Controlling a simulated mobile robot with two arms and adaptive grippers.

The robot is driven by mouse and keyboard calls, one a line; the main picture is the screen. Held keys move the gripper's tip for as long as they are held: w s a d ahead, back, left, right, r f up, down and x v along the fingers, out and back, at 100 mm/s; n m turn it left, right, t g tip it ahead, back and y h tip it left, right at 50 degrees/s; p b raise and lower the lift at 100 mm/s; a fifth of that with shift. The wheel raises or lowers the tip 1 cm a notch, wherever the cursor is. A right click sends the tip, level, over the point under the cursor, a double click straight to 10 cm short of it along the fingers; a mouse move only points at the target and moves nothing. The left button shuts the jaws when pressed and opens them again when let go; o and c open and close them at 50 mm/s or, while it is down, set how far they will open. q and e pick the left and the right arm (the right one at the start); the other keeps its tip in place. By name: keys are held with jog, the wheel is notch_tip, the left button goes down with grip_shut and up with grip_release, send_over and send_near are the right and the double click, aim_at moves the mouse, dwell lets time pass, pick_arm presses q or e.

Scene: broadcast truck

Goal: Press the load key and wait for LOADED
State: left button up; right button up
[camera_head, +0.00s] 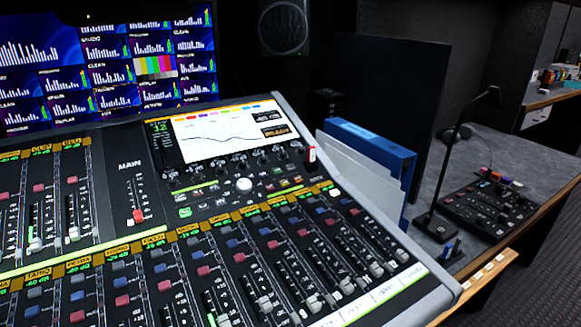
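A large mixing console fills the lower left, with a tilted display (232,133) set in its top. The display shows a curve, a green number at its left edge and two dark boxes at its right. The lower dark box (275,131) has orange lettering too small to read surely. Below the display are a white knob (244,185) and small coloured keys, including a green key (185,212). I cannot tell which key is the load key, and I read no LOADED text. Neither of my grippers is in view.
Blue and white binders (372,150) stand just right of the console. Beyond them, a gooseneck microphone (437,225) and a small control panel (489,203) sit on the grey side desk. A monitor wall (110,70) stands behind at left, with a speaker (283,27) beside it.

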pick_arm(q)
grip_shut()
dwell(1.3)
